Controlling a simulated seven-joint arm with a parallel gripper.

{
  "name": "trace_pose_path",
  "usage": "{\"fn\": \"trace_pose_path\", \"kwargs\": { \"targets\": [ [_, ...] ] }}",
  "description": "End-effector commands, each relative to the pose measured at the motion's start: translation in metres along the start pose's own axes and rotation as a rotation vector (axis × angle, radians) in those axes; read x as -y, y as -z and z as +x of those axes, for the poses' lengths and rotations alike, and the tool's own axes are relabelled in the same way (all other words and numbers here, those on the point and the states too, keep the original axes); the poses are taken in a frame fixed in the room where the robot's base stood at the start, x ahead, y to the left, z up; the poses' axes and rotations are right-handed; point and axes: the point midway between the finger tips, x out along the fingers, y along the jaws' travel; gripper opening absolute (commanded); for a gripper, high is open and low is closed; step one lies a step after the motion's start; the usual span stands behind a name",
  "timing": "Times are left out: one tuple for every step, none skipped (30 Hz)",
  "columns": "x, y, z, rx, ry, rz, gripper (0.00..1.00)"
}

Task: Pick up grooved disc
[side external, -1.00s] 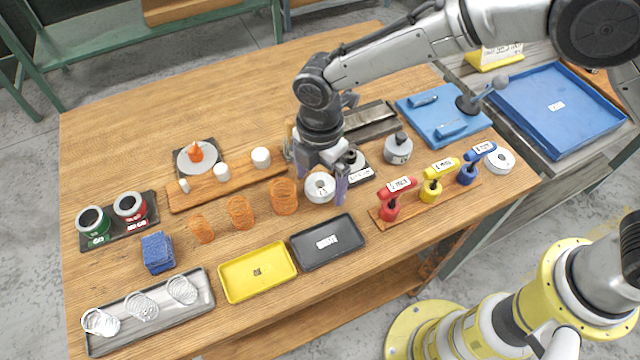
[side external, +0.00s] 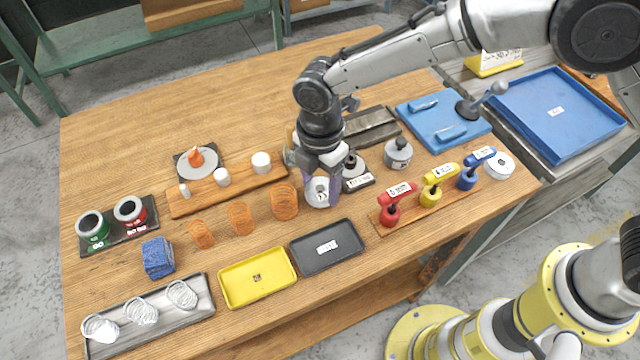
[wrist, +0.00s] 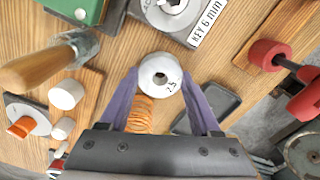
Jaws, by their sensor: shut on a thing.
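A white round disc with a centre hole and a "2.5" mark (side external: 318,193) is between the fingers of my gripper (side external: 322,192). In the wrist view the disc (wrist: 161,82) sits between the purple fingertips (wrist: 161,84), one on each side and both against its rim. My gripper points down and is shut on the disc. The disc appears to be at the table top; I cannot tell whether it touches it. Its groove is not clear. A similar white disc (side external: 499,165) lies at the table's right end.
An orange spring (side external: 285,200) stands close left of my gripper. A black tray (side external: 327,247) and a yellow tray (side external: 257,277) lie in front. A "KEY 6 mm" fixture (side external: 355,172) is close behind right. Red, yellow and blue-handled tools (side external: 430,195) stand on a rack at right.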

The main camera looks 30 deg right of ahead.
Motion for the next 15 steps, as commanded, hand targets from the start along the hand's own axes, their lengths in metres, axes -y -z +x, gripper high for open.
{"fn": "trace_pose_path", "kwargs": {
  "targets": [
    [-0.001,0.000,-0.005,-0.002,-0.006,0.000,0.00],
    [-0.002,0.001,-0.007,-0.002,-0.006,0.000,0.00],
    [-0.002,0.001,-0.010,-0.002,-0.007,0.000,0.00],
    [-0.002,0.001,-0.013,-0.002,-0.008,0.000,0.00],
    [-0.002,0.001,-0.016,-0.002,-0.007,0.000,0.00],
    [-0.002,0.001,-0.022,-0.002,-0.008,0.000,0.00],
    [-0.002,0.001,-0.027,-0.003,-0.009,0.000,0.00],
    [-0.002,0.001,-0.032,-0.003,-0.009,0.000,0.00],
    [0.004,-0.001,-0.039,-0.003,-0.008,0.000,0.00],
    [0.009,-0.003,-0.044,-0.003,-0.008,0.000,0.00],
    [0.014,-0.004,-0.051,-0.003,-0.009,0.000,0.00],
    [0.021,-0.007,-0.060,-0.003,-0.009,0.000,0.00],
    [0.027,-0.009,-0.067,-0.003,-0.009,0.000,0.00],
    [0.033,-0.011,-0.074,-0.003,-0.010,0.000,0.00],
    [0.039,-0.013,-0.082,-0.003,-0.010,0.000,0.00]
  ]
}}
